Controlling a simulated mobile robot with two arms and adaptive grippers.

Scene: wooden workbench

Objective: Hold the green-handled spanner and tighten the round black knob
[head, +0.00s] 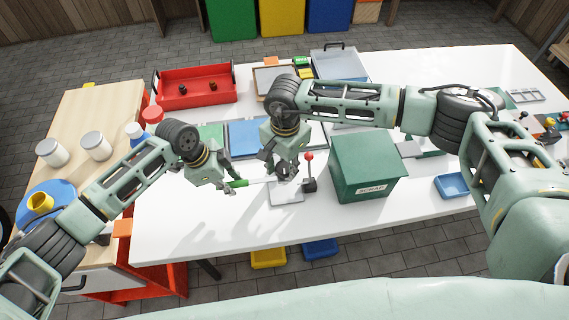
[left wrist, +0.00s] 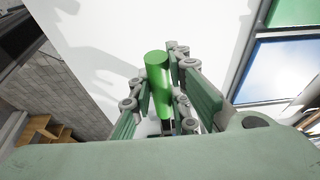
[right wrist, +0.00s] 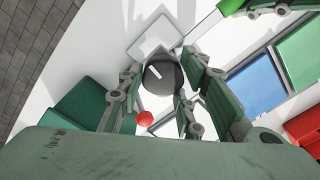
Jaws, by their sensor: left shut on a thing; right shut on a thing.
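The spanner's green handle (head: 238,183) lies between the fingers of my left gripper (head: 231,186), which is shut on it. The handle's end (left wrist: 156,68) shows in the left wrist view. A pale shank runs from the handle toward the fixture plate (head: 286,197); its far end is hidden by my right gripper. My right gripper (head: 284,175) is shut on the round black knob (right wrist: 163,73) above the plate. The knob carries a white mark in the right wrist view and is mostly hidden in the head view.
A red-balled lever (head: 309,158) stands just right of my right gripper. A green scrap box (head: 365,165) is close on the right. Blue panel (head: 249,139) and red tray (head: 195,97) lie behind. The white bench's front left is clear.

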